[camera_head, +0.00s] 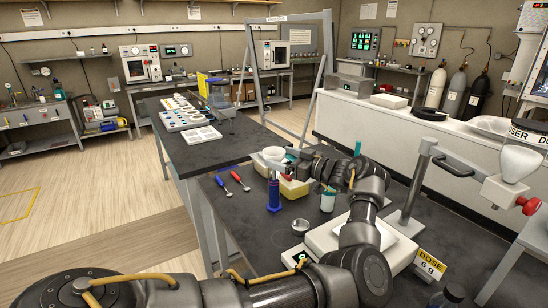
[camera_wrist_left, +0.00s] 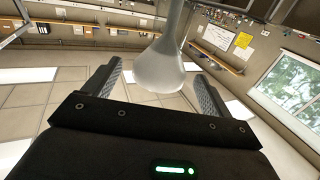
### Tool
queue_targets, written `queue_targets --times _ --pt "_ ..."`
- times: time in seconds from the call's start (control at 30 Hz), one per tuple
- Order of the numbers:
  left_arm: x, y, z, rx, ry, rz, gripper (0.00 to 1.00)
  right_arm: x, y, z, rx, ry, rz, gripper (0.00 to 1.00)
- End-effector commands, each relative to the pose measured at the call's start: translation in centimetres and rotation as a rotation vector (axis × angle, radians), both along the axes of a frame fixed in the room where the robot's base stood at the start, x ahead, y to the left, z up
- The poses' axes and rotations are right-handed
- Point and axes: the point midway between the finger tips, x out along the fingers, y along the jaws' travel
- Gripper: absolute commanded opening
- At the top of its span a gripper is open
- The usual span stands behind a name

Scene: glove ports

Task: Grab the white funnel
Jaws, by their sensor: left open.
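A pale white funnel (camera_head: 272,154) with its wide mouth up shows over the dark bench in the head view, just left of my left gripper (camera_head: 297,165). In the left wrist view, a whitish funnel shape (camera_wrist_left: 160,72) with a narrow stem lies between or just beyond the fingertips. My left gripper is open, with a gap visible beside the funnel on each side. I cannot tell how deep the funnel is between the fingers. The funnel's lower part is partly hidden in the head view. My right gripper is not in view.
A blue-based tool (camera_head: 273,196) stands close in front of the funnel, near a yellow block (camera_head: 294,188). Bare bench lies around the screwdrivers.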

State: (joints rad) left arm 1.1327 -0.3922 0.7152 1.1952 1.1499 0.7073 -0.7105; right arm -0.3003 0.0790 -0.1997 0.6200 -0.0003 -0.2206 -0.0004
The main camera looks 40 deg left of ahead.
Motion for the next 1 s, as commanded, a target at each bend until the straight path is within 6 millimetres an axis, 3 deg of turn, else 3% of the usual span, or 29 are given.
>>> queue_targets --times 0.23,0.53,0.77,1.0 --pt "-0.1 0.8 0.3 0.001 0.0 0.001 0.84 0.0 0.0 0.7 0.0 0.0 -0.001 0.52" --pt "-0.7 4.9 0.8 0.001 0.001 0.001 0.84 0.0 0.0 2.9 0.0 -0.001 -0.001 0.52" --pt "-0.7 5.2 0.5 0.0 -0.001 -0.001 0.84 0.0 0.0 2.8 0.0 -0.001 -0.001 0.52" --pt "-0.7 5.2 0.6 0.0 -0.001 -0.001 0.55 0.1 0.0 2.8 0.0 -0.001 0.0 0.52"
